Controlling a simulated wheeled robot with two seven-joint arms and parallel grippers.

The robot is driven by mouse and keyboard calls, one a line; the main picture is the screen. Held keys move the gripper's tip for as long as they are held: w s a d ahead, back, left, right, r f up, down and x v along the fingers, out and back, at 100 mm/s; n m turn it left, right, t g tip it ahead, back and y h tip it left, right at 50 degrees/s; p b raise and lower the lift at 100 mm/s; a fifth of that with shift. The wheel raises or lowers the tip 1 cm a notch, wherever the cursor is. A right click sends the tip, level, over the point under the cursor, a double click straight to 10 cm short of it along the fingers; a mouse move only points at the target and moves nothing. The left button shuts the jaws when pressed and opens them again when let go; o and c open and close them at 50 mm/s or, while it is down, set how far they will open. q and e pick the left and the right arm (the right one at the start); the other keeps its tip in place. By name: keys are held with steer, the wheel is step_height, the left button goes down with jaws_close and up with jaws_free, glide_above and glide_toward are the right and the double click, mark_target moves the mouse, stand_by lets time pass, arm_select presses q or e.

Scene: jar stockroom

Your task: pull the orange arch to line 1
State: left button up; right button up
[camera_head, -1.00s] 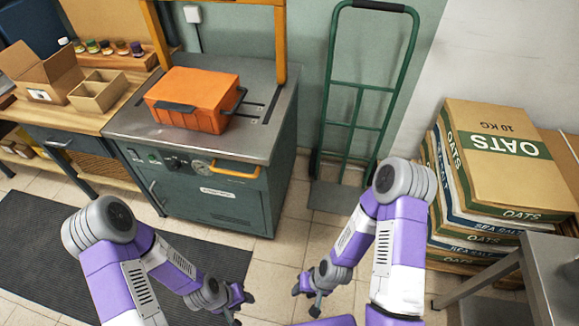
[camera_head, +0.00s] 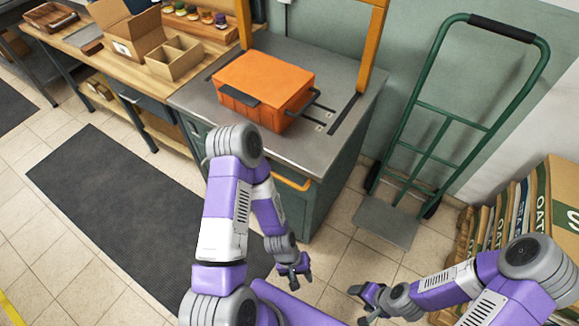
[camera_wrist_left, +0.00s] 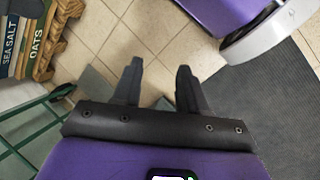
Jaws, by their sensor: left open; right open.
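The orange arch (camera_head: 373,48) stands over the steel-topped cabinet (camera_head: 352,135). Its two legs show at the back and right of the top, and its crossbar is out of view. Dark slots with small pale marks (camera_head: 321,126) lie on the steel top; I cannot read which is line 1. An orange case (camera_head: 268,82) with dark handles sits on the top. My left gripper (camera_head: 294,274) is open and empty, low over the floor in front of the cabinet; its fingers also show in the left wrist view (camera_wrist_left: 156,88). My right gripper (camera_head: 364,303) is open and empty, also low, further right.
A green hand truck (camera_head: 415,128) stands right of the cabinet. A wooden bench (camera_head: 130,52) with open cartons stands at the left. A dark mat (camera_head: 115,205) lies on the tiled floor.

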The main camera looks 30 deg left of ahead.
mark_target(282, 177)
arm_select(q)
steer(key=s+d+r+n+g+h+p, duration=0.3)
steer(key=n+h, duration=0.4)
steer(key=n, duration=0.7)
steer(key=w+r+n+t+h, duration=0.4)
steer(key=w+n+t, duration=0.45)
steer(key=n, duration=0.25)
steer(key=w+a+r+n+t+y, duration=0.2)
steer(key=w+a+n+t+y, duration=0.1)
steer(key=w+a+n+t, duration=0.7)
steer(key=w+a+n+t+y+p, duration=0.15)
steer(key=a+n+t+y, duration=0.45)
steer(key=a+n+y, duration=0.6)
steer(key=shift+n+h, duration=0.4)
steer(key=shift+h, duration=0.1)
steer(key=shift+a+f+b+x, duration=0.1)
steer(key=shift+a+b+x, duration=0.1)
steer(key=shift+x, duration=1)
steer(key=shift+a+f+b+x, duration=0.1)
steer(key=shift+a+b+x, duration=0.05)
steer(key=shift+x, duration=1.1)
steer(key=shift+a+f+b+x, duration=0.1)
steer(key=shift+a+b+x, duration=0.1)
steer(key=shift+x, duration=1)
steer(key=shift+w, duration=0.1)
jaws_close()
